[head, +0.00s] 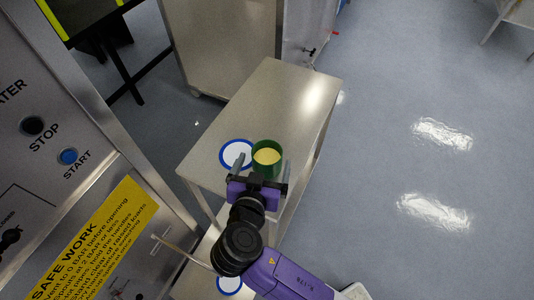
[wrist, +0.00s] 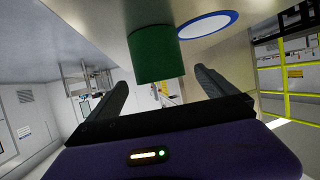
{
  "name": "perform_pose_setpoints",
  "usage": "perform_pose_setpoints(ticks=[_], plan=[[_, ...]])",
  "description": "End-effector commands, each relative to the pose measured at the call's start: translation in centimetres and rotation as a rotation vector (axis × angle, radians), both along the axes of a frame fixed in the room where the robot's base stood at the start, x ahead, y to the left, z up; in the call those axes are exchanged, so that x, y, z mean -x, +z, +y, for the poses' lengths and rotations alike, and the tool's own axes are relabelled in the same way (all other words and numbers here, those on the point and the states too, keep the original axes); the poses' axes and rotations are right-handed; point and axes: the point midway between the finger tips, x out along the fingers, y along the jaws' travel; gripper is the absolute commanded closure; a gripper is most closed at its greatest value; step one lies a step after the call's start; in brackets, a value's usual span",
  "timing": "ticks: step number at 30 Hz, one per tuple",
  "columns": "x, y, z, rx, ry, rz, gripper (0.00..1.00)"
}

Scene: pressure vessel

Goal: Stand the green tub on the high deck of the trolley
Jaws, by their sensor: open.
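The green tub (head: 267,164), with pale yellow contents, stands upright on the high deck (head: 284,105) of the trolley. It is just right of a white disc with a blue rim (head: 231,147). My gripper (head: 262,174) is open at the near side of the tub, its fingers spread to left and right. In the wrist view, which looks upside down, the tub (wrist: 155,55) is ahead of the open fingertips (wrist: 160,77), with a visible gap beside the right finger. Whether either finger touches the tub cannot be told.
A second blue-rimmed white disc (head: 230,286) lies on the trolley's lower deck. A steel control panel (head: 60,120) with a yellow safety sign (head: 95,245) stands close on the left. A steel cabinet (head: 225,40) stands behind the trolley. The floor (head: 410,130) to the right is clear.

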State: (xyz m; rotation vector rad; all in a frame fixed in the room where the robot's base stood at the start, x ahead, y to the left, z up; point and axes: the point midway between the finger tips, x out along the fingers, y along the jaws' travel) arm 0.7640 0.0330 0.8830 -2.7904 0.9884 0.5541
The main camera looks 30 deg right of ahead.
Motion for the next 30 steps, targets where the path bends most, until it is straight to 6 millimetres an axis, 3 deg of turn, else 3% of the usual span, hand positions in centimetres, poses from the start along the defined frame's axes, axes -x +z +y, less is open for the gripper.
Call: perform_pose_setpoints(ticks=[10,30], plan=[[3.0,1.6,2.5,-0.001,0.001,0.001,0.04],[3.1,1.7,2.6,0.011,0.008,0.009,0.04]])
